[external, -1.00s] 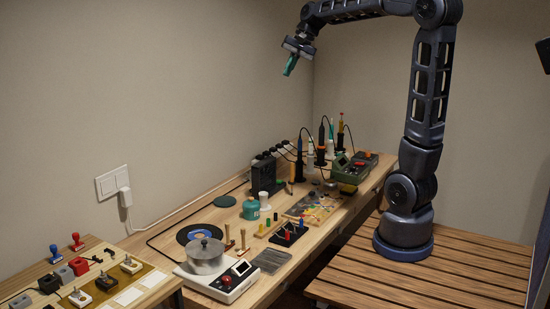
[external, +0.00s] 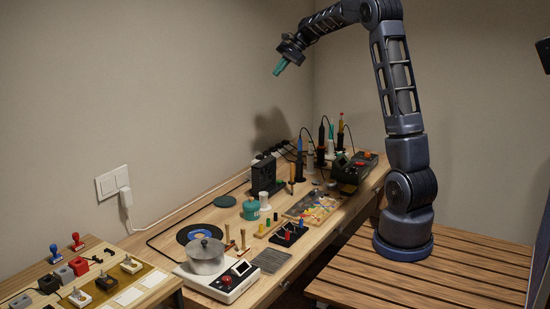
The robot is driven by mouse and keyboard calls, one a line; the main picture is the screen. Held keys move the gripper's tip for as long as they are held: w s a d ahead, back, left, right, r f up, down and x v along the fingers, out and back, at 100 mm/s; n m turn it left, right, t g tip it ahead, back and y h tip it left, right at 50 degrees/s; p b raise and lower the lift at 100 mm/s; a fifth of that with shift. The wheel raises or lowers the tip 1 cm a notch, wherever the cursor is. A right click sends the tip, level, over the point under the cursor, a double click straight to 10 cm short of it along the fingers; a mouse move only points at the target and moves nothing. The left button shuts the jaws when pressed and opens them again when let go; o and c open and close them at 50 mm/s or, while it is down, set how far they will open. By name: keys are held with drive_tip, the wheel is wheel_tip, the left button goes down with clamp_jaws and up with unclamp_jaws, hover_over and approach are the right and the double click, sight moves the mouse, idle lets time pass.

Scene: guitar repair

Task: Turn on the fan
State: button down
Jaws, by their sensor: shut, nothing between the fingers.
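A dark boxy unit that looks like the fan (external: 264,176) stands upright toward the back of the workbench, near the wall. Its switch is too small to make out. My gripper (external: 279,68) has teal fingers, which are shut and empty. It hangs high in the air above the bench, well above the dark unit and not touching anything.
Several soldering irons in stands (external: 322,145) rise behind and right of the dark unit. A green-and-dark device (external: 352,170) is to their right. A teal canister (external: 251,209) and a pot (external: 205,257) on a white hotplate stand nearer. The air around my gripper is clear.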

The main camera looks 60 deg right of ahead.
drive_tip(key=w+d+f, duration=0.1)
drive_tip(key=d, duration=0.1)
hover_over(278, 182)
drive_tip(key=d, duration=0.2)
wheel_tip(278, 182, down, 35)
drive_tip(key=shift+w+m, duration=0.3)
drive_tip(key=shift+m, duration=0.1)
drive_tip(key=shift+f, duration=0.15)
drive_tip(key=shift+s+f, duration=0.2)
drive_tip(key=shift+f, duration=1.2)
drive_tip(key=shift+s+f, duration=0.2)
drive_tip(key=shift+f, duration=1.25)
drive_tip(key=shift+s+f, duration=0.2)
drive_tip(key=shift+f, duration=1.2)
drive_tip(key=shift+f, duration=0.15)
drive_tip(key=shift+f, duration=0.3)
drive_tip(key=shift+s+f, duration=0.1)
drive_tip(key=shift+f, duration=0.2)
drive_tip(key=shift+r, duration=0.1)
